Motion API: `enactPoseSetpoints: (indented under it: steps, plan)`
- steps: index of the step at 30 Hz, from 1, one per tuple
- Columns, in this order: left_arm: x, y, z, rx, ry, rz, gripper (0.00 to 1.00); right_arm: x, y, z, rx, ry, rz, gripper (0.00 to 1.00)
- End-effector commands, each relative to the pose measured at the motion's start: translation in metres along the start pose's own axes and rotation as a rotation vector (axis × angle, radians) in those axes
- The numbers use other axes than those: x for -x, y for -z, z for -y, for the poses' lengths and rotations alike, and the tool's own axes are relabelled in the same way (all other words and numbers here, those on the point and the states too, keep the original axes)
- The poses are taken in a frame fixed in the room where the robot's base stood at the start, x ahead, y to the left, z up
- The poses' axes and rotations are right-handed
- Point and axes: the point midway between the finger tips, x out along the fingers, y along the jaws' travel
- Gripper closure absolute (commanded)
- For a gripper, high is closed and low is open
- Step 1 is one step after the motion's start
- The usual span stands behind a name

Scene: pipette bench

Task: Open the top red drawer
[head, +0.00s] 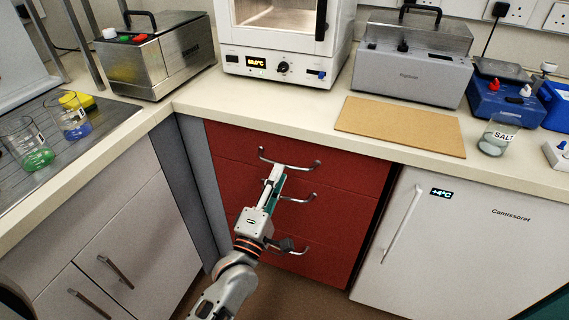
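The red drawer unit stands under the worktop, with its drawers stacked one above another. The top red drawer (345,172) looks flush with the unit. Its curved metal handle (301,166) runs across the upper front. My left gripper (276,171) reaches up from below, with its fingertips at or very near the middle of this handle. Contact cannot be told. The fingers look close together, but whether they are shut on the handle is unclear. My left gripper and arm hide parts of the lower drawers. My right gripper is not in view.
A lower drawer handle (299,199) lies close to the right of my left gripper. A white fridge (470,245) stands right of the drawers, and grey cabinets (125,245) stand left. A brown board (400,126) lies on the worktop above.

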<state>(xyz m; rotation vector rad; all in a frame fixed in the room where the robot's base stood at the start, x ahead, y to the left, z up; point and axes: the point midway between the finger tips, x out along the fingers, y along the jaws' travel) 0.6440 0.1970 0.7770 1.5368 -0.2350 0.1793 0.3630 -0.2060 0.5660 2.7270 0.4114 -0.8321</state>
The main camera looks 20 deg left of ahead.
Motion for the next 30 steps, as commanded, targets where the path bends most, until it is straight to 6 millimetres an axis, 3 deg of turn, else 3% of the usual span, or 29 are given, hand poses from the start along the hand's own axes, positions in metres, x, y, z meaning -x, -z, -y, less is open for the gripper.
enactPoseSetpoints:
  steps: [9, 19, 22, 30]
  plan:
    - [-0.037, 0.0, 0.001, 0.0, 0.001, 0.0, 0.77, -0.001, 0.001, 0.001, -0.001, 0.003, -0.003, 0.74]
    - [-0.042, 0.0, 0.0, -0.001, 0.001, 0.001, 0.77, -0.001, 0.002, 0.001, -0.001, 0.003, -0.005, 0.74]
    - [-0.041, 0.0, 0.0, -0.001, 0.001, 0.001, 1.0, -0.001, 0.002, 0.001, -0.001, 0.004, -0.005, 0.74]
    - [-0.041, -0.001, 0.0, -0.001, 0.001, 0.001, 1.0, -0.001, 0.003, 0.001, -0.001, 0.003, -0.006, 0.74]
